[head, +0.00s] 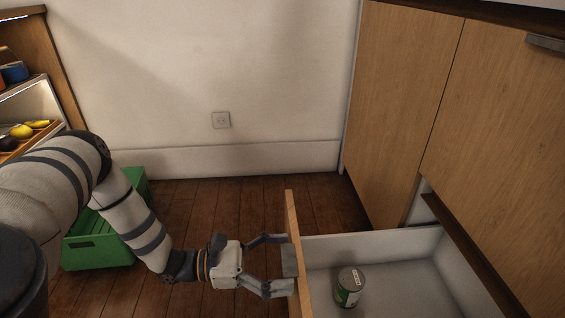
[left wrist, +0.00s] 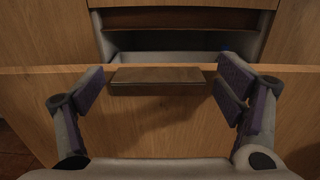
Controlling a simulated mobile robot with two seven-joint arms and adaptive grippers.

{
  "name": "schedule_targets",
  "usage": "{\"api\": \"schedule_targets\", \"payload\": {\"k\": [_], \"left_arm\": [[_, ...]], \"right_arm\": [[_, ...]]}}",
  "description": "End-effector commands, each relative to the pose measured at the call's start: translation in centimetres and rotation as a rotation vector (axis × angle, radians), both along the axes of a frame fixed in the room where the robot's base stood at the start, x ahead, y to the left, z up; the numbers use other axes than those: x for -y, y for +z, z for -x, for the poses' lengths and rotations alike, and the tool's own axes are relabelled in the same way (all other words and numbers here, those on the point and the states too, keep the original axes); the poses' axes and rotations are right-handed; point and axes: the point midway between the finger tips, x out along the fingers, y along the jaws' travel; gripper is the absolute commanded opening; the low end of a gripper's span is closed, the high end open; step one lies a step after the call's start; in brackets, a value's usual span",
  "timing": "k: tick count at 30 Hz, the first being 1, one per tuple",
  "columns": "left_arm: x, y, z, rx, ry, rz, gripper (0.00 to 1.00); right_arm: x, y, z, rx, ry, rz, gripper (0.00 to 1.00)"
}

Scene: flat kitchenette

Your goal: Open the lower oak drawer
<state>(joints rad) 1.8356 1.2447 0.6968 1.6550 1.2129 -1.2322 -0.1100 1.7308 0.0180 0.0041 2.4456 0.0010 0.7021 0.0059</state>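The lower oak drawer stands pulled out from the cabinet. Its front panel (head: 297,240) shows edge-on in the head view and fills the left wrist view (left wrist: 160,130). A flat bar handle (head: 288,261) is on the panel, and it also shows in the left wrist view (left wrist: 158,81). My left gripper (head: 282,263) is at the handle with its fingers spread apart, one to each side of the bar. I see no clear grip on it. A green can with a grey lid (head: 348,286) stands inside the drawer. My right gripper is not in view.
Oak cabinet doors (head: 405,95) rise above and behind the drawer at right. A green crate (head: 105,242) stands on the wooden floor behind my left arm. A shelf with fruit (head: 22,131) is at far left. Floor (head: 235,205) between crate and drawer is clear.

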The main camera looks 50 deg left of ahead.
Motion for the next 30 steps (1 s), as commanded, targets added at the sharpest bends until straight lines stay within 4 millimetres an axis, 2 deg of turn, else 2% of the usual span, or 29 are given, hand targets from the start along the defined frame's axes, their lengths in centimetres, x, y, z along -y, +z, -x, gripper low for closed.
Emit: {"api": "schedule_targets", "payload": {"k": [8, 11, 18, 21, 25, 30], "left_arm": [[-0.4, 0.1, 0.2, 0.001, 0.004, 0.0, 0.87], [-1.5, 0.0, 1.7, 0.0, 0.006, -0.001, 0.87], [-5.5, 0.0, 6.8, -0.002, 0.004, -0.002, 0.87], [-6.6, 0.0, 8.3, -0.002, 0.002, -0.001, 0.87], [-7.3, 0.0, 9.3, 0.0, 0.002, 0.0, 0.87], [-7.5, 0.1, 9.5, 0.002, 0.001, 0.001, 0.87]], "right_arm": [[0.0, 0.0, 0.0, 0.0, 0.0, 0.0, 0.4], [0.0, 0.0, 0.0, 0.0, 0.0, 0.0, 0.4], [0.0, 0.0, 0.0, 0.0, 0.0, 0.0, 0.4], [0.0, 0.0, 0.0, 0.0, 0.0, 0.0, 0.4], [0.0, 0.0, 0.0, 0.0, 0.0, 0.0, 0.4], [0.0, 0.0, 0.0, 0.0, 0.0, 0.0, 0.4]]}}
